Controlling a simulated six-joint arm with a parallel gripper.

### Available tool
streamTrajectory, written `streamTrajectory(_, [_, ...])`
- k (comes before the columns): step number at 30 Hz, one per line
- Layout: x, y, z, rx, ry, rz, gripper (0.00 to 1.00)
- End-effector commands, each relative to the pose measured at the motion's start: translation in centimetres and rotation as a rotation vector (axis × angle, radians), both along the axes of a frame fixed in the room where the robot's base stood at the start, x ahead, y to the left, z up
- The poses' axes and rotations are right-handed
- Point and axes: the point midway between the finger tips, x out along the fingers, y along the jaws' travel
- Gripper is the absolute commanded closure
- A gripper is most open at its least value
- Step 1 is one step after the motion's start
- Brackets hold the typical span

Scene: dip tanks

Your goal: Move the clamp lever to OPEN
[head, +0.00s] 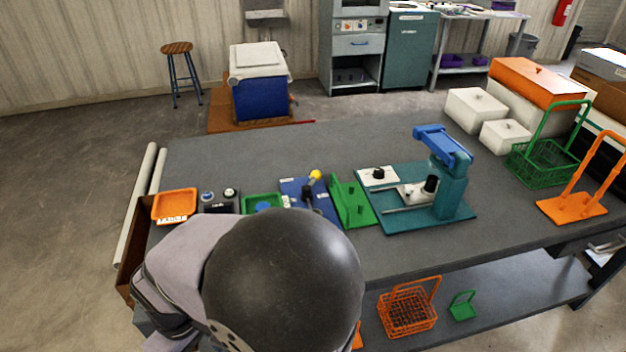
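A lever with a yellow knob (315,175) and a dark stem stands on a blue plate (293,187) with small white labels. The labels are too small to read, so I cannot tell which position is OPEN. To its right, a teal fixture (453,190) carries a blue top part (443,142), a pale block with a black knob (431,184), and a white plate with another black knob (378,173). I cannot tell for certain which of these is the clamp lever. My arm fills the lower middle and hides the bench's near edge there. My gripper is not visible.
A green bracket (352,202) stands between the blue plate and teal fixture. An orange tray (174,205), a dark knob box (219,199) and a green tray (262,201) are left. A green basket (543,165) and white boxes (476,108) are right. The bench's back is clear.

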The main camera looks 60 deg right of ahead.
Motion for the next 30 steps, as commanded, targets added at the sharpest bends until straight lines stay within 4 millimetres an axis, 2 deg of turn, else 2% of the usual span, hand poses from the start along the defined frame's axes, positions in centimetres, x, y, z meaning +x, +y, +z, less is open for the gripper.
streamTrajectory(1, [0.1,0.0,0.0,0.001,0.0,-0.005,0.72])
streamTrajectory(4, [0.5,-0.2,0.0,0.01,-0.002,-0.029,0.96])
streamTrajectory(5, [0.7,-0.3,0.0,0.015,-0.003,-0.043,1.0])
streamTrajectory(10, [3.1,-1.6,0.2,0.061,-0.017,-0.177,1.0])
streamTrajectory(14, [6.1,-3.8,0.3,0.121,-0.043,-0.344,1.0])
streamTrajectory(17, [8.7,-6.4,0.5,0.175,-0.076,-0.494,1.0])
streamTrajectory(23, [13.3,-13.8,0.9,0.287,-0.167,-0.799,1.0])
streamTrajectory(27, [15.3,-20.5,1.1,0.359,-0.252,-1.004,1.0])
streamTrajectory(30, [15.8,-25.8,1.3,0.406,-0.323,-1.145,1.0])
